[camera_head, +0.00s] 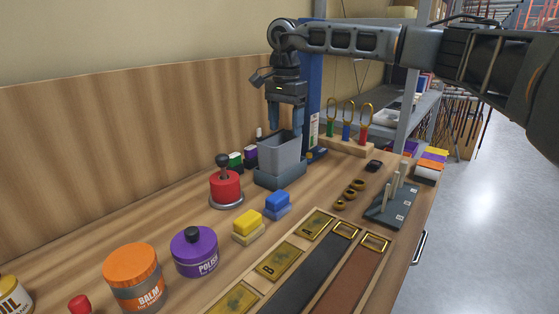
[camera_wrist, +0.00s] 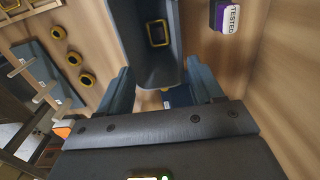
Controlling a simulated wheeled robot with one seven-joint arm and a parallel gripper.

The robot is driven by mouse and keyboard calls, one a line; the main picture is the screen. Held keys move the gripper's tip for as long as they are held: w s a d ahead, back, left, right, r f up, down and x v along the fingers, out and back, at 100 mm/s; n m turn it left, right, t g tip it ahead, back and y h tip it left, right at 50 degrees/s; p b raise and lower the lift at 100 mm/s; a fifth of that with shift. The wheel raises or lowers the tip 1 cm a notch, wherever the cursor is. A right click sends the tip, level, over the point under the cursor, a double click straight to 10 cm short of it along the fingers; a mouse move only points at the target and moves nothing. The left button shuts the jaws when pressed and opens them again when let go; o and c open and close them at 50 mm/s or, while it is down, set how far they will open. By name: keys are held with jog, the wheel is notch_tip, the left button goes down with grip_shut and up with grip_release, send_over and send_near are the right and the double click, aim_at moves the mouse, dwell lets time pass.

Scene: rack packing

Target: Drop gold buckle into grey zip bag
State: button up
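The grey zip bag (camera_head: 281,157) stands upright with its mouth open in a dark grey holder (camera_head: 281,178). In the wrist view, the grey bag (camera_wrist: 130,25) shows from above. A gold buckle (camera_wrist: 157,33) with a rectangular frame lies inside it, clear of my fingers. My gripper (camera_head: 285,118) points down just over the bag's mouth. In the wrist view, my gripper (camera_wrist: 162,68) has its two blue-grey fingers wide apart with nothing between them. Whether the fingers touch the bag's rim cannot be told.
Two gold buckles (camera_head: 345,228) (camera_head: 375,243) lie at strap ends in front. Gold rings (camera_head: 350,193) and a pegged grey rack (camera_head: 390,205) are to the right. Looped tools (camera_head: 347,135) stand behind.

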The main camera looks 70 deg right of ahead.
notch_tip(320, 180, up, 8)
jog(key=shift+f, duration=0.1)
dwell(0.6)
dwell(0.3)
